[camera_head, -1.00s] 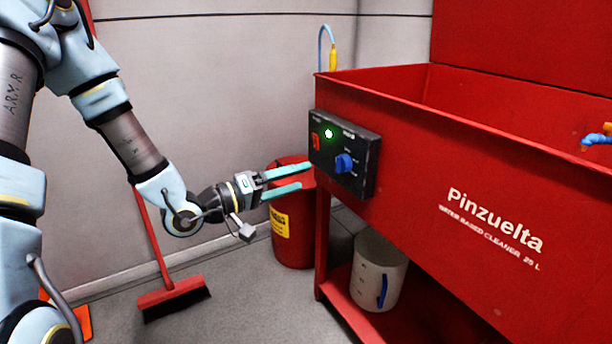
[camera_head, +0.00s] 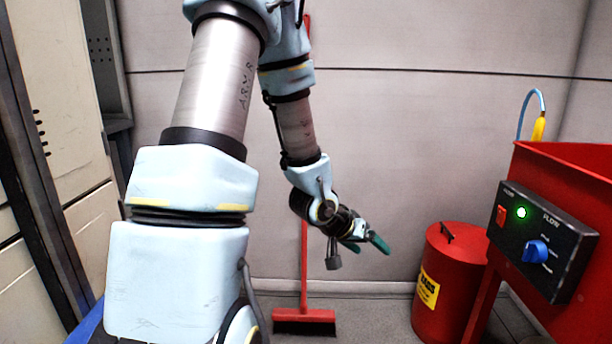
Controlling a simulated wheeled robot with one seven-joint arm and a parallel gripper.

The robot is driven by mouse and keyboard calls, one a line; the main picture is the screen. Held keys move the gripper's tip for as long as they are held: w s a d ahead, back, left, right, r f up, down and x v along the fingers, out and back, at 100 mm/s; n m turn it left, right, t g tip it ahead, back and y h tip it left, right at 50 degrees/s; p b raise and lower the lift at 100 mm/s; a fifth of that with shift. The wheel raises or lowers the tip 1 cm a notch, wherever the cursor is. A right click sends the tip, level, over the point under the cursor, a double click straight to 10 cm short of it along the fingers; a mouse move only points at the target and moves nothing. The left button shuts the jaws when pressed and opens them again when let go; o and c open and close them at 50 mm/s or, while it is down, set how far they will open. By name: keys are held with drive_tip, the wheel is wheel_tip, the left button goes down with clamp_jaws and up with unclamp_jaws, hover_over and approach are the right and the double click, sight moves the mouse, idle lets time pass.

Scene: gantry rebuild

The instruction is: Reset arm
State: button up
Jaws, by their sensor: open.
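My gripper (camera_head: 366,246) is near the middle of the head view, at the end of my bent arm. Its two teal fingers are apart and point right and a little down. Nothing is between them. The gripper is in free air, clear of the red washer and its control box. My arm comes down from the top of the view, with its thick links at the left of centre.
A control box (camera_head: 543,242) with a green light and blue knob sits on the red sink (camera_head: 575,168) at right. A red bin (camera_head: 449,285) stands beside it. A broom (camera_head: 304,313) stands behind my arm. Lockers (camera_head: 62,105) are at left.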

drive_tip(key=a+r+n+y, duration=0.2)
drive_tip(key=a+y, duration=0.3)
drive_tip(key=a, duration=0.7)
drive_tip(key=s+a+r+n+g+y+p, duration=0.1)
drive_tip(key=s+a+r+g, duration=0.15)
drive_tip(key=s+a, duration=0.25)
drive_tip(key=s+a+r+n+g+y, duration=0.1)
drive_tip(key=s+a+r+n, duration=0.15)
drive_tip(key=s+a, duration=0.2)
wheel_tip(320, 180, up, 17)
drive_tip(key=m+p, duration=0.1)
drive_tip(key=p, duration=1.6)
drive_tip(key=shift+w, duration=0.2)
drive_tip(key=shift+a+r, duration=0.1)
